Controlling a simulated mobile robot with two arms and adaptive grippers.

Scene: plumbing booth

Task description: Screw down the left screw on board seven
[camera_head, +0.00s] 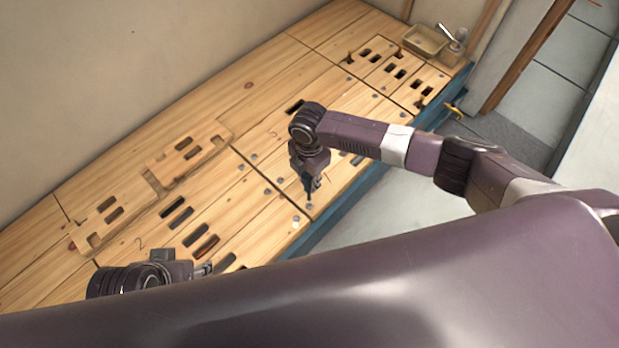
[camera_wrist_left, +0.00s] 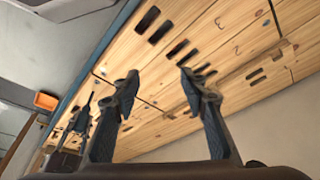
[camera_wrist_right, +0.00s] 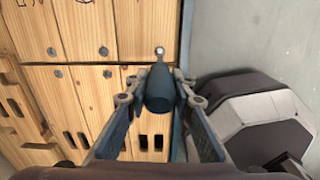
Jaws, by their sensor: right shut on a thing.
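My right gripper (camera_head: 310,178) is shut on a dark blue tool, which looks like a screwdriver (camera_wrist_right: 159,92). It points down at the near edge of the wooden bench (camera_head: 110,145). In the right wrist view its tip meets or lies just in front of a silver screw (camera_wrist_right: 160,50); contact cannot be told. That screw seems to be the one in the head view (camera_head: 309,207). My left gripper (camera_wrist_left: 160,80) is open and empty above the boards; in the head view my own arm partly hides it (camera_head: 205,270). I cannot clearly read a seven on any board.
Slotted wooden plates (camera_head: 187,152) lie on the bench, with several screws around. A blue edge (camera_head: 350,183) borders the bench. An orange bin (camera_wrist_left: 45,101) shows in the left wrist view.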

